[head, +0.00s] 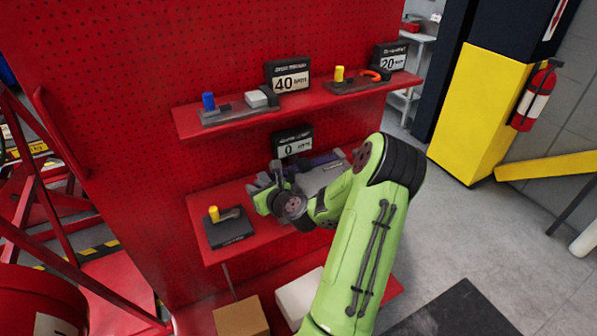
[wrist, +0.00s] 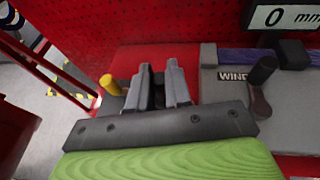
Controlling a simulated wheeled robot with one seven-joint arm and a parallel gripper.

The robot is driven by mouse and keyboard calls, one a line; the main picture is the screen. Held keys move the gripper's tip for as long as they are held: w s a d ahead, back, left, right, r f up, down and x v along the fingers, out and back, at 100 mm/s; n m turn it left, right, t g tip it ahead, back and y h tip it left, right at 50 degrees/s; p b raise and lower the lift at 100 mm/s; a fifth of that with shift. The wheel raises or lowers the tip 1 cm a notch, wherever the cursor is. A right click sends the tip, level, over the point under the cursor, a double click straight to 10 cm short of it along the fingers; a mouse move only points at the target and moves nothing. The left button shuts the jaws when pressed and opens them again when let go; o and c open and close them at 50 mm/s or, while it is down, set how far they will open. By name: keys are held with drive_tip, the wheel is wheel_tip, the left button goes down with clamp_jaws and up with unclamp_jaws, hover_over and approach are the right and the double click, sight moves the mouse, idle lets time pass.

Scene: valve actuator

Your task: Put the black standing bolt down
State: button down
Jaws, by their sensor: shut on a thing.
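My gripper (head: 266,180) is over the left part of the lower red shelf (head: 210,252). In the wrist view my gripper (wrist: 161,82) points away from the camera, its two grey fingers close together. A dark thing (wrist: 158,97), which looks like the black bolt, shows as a narrow strip between them. Most of it is hidden by the fingers, and I cannot tell whether it touches the shelf. In the head view it cannot be made out.
A black block (head: 230,234) with a yellow knob (head: 214,213) sits left of my gripper. A grey device (wrist: 225,88) with a black-knobbed lever (wrist: 263,70) is to the right. A "0" display (head: 292,143) stands behind. The upper shelf (head: 300,105) overhangs, holding two valve units.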

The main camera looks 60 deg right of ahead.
drive_tip(key=shift+d, duration=0.45)
drive_tip(key=f+b, duration=0.1)
drive_tip(key=f, duration=0.2)
drive_tip(key=f+b, duration=0.1)
drive_tip(key=f, duration=0.2)
drive_tip(key=f+b, duration=0.1)
drive_tip(key=f, duration=0.2)
drive_tip(key=shift+s+a+b, duration=0.1)
drive_tip(key=shift+s+b, duration=0.25)
drive_tip(key=shift+b, duration=0.05)
drive_tip(key=shift+f, duration=0.15)
drive_tip(key=c, duration=1.3)
unclamp_jaws()
drive_tip(key=shift+o, duration=0.2)
